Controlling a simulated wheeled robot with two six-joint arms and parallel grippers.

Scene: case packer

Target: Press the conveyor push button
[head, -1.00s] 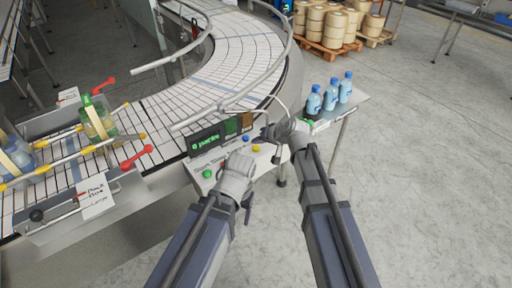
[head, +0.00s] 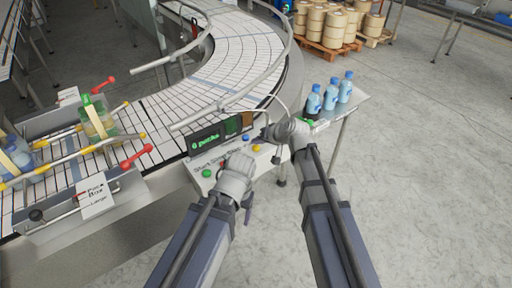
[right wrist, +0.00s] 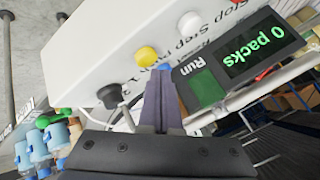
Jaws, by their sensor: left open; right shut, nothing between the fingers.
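The white control box (head: 202,180) stands at the conveyor's near edge. In the head view it carries a green button (head: 207,173), a blue button (head: 245,138) and a yellow button (head: 257,148). A red one is partly hidden by my left gripper (head: 238,170), which is over the box front; its fingers are hard to see. My right gripper (head: 266,134) is shut and empty at the box's right end. In the right wrist view its fingertips (right wrist: 158,92) are close to the box face, near a yellow button (right wrist: 147,56) and a black one (right wrist: 110,95). Contact cannot be told.
The display (right wrist: 255,45) reads "0 packs" and "Run". The curved conveyor (head: 220,65) lies behind the box. Several blue-capped bottles (head: 330,98) stand on a side table (head: 356,106) at right. A pack fixture (head: 75,205) is at left. Open floor lies to the right.

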